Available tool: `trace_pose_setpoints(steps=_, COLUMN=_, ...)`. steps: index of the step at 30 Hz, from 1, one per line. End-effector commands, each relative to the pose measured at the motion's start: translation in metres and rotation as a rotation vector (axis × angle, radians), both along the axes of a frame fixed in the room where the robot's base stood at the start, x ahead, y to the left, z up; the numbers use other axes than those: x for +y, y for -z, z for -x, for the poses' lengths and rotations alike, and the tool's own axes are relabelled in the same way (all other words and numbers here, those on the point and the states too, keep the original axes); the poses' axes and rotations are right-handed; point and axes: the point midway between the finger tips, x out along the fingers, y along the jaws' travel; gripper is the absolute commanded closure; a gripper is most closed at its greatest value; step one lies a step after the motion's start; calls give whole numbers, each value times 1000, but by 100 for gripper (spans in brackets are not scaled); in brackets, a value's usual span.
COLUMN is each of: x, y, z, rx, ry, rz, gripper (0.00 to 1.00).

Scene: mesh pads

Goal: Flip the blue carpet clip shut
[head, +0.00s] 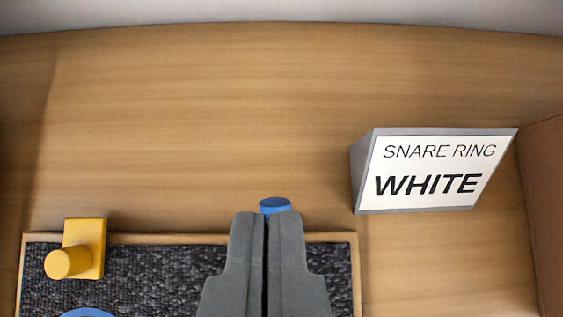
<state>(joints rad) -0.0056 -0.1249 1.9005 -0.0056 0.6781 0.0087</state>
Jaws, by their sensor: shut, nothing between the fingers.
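A blue piece with a flat rounded top (275,205) shows just beyond my fingertips, at the far edge of the dark pad; it may be part of the blue carpet clip. My gripper (265,215) is shut and empty, in front of this piece, and hides its lower part. I cannot tell whether they touch, or whether the clip is open or shut. Another blue rounded thing (87,313) is cut off by the bottom edge at left. The dark grey textured pad (165,272) lies in a light wooden frame.
A yellow block with a round peg (85,250) stands at the pad's far left corner. A grey sign reading "SNARE RING WHITE" (435,172) stands to the right. A brown wall (545,205) is at far right. The wooden surface (220,110) behind the pad is clear.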

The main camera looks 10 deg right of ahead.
Motion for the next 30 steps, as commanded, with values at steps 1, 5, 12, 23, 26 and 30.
trace_pose_setpoints(steps=1, x=0, y=0, z=-1, rx=2, ry=0, rz=0, gripper=100)
trace_pose_setpoints(steps=5, x=0, y=0, z=-1, rx=3, ry=0, rz=0, gripper=100)
trace_pose_setpoints(steps=12, x=0, y=2, z=-2, rx=3, ry=0, rz=0, gripper=100)
trace_pose_setpoints(steps=23, x=0, y=36, z=-29, rx=5, ry=0, rz=0, gripper=100)
trace_pose_setpoints(steps=26, x=0, y=48, z=-40, rx=4, ry=0, rz=0, gripper=100)
trace_pose_setpoints(steps=30, x=0, y=63, z=-52, rx=4, ry=0, rz=0, gripper=100)
